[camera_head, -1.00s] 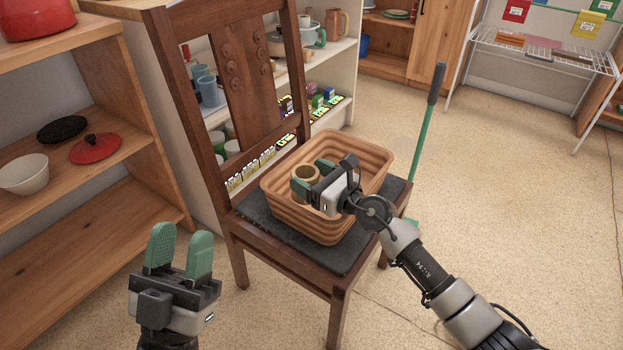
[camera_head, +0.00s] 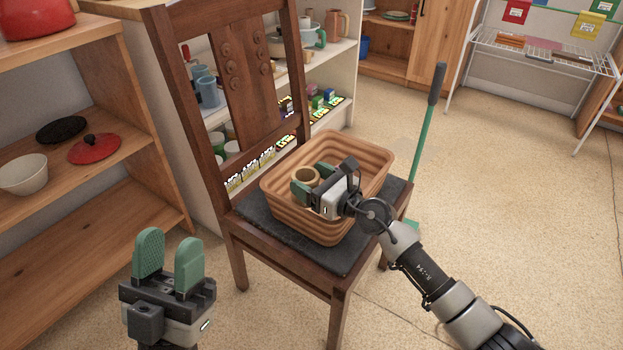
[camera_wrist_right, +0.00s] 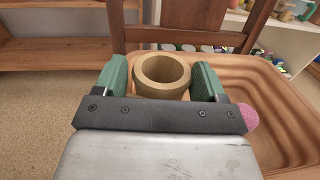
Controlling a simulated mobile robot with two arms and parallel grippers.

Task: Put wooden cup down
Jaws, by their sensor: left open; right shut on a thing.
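The wooden cup (camera_head: 304,178) is a small light-wood cup with a round open top. It is upright between the green fingers of my right gripper (camera_head: 312,180), at the near left part of the basket. In the right wrist view the cup (camera_wrist_right: 162,72) sits between both finger pads of the right gripper (camera_wrist_right: 160,82). The cup's base is hidden, so I cannot tell whether it touches the basket floor. The brown ribbed basket (camera_head: 365,158) stands on the chair's dark cushion (camera_head: 258,222). My left gripper (camera_head: 168,258) is open and empty at the lower left.
The wooden chair (camera_head: 338,300) has a tall back (camera_head: 240,75) behind the basket. Shelves with a bowl (camera_head: 24,173) and a red lid (camera_head: 95,148) stand at the left. A green-handled broom (camera_head: 425,130) stands right of the chair. The floor at the right is clear.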

